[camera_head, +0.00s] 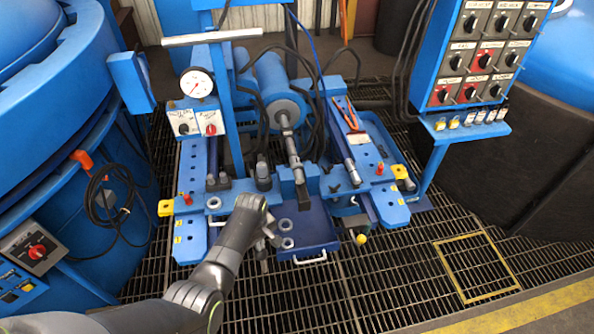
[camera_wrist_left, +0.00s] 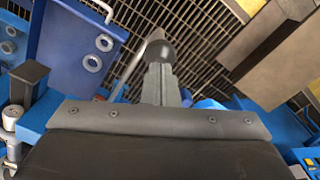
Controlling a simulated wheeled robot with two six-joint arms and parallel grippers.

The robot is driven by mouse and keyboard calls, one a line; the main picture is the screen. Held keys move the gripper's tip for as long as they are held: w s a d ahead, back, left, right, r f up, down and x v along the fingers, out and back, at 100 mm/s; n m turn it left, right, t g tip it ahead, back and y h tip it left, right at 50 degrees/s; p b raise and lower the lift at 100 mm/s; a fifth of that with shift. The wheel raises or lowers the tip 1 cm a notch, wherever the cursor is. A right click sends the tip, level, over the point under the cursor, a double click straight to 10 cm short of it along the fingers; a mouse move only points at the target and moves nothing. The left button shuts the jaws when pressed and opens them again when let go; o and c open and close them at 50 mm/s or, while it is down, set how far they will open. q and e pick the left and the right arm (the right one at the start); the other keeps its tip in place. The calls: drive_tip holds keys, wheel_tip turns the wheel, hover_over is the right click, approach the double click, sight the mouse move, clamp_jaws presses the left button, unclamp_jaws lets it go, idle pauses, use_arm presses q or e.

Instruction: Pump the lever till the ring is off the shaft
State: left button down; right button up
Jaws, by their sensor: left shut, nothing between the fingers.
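My left gripper (camera_head: 270,236) is shut and empty at the front of the blue press, beside the blue tray (camera_head: 314,228). In the left wrist view its closed fingers (camera_wrist_left: 160,84) point at a dark round knob (camera_wrist_left: 160,53), with a thin pale rod beside it that looks like the lever. I cannot tell whether fingers and knob touch. The lever is mostly hidden behind the gripper in the head view. The metal shaft (camera_head: 291,150) runs forward from the blue cylinder (camera_head: 276,80). I cannot make out a ring on it for certain. My right gripper is not in view.
Loose rings (camera_wrist_left: 104,42) lie in the tray. A pressure gauge (camera_head: 196,83) stands above two knob switches. A yellow-knobbed valve (camera_head: 361,239) is right of the tray. A switch panel (camera_head: 482,50) stands at the right. The grating (camera_head: 400,275) in front is clear.

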use_arm(q)
drive_tip(key=shift+f+b, duration=0.85)
drive_tip(key=shift+f, duration=0.35)
drive_tip(key=f+b, duration=0.2)
drive_tip(key=f, duration=0.1)
drive_tip(key=s+f+b, duration=0.1)
drive_tip(key=f+b, duration=0.1)
drive_tip(key=f, duration=0.1)
drive_tip(key=s+f+b, duration=0.1)
drive_tip(key=f+b, duration=0.1)
drive_tip(key=f, duration=0.2)
drive_tip(key=shift+s+d, duration=0.25)
drive_tip(key=shift+d, duration=0.1)
drive_tip(key=r+p, duration=0.3)
drive_tip(key=w+r+p, duration=0.1)
drive_tip(key=r+p, duration=0.2)
drive_tip(key=r, duration=0.1)
drive_tip(key=w+r+p, duration=0.1)
drive_tip(key=r+p, duration=0.2)
drive_tip(key=r, duration=0.1)
drive_tip(key=shift+w+a, duration=0.15)
drive_tip(key=shift+a, duration=0.15)
drive_tip(key=shift+f, duration=0.2)
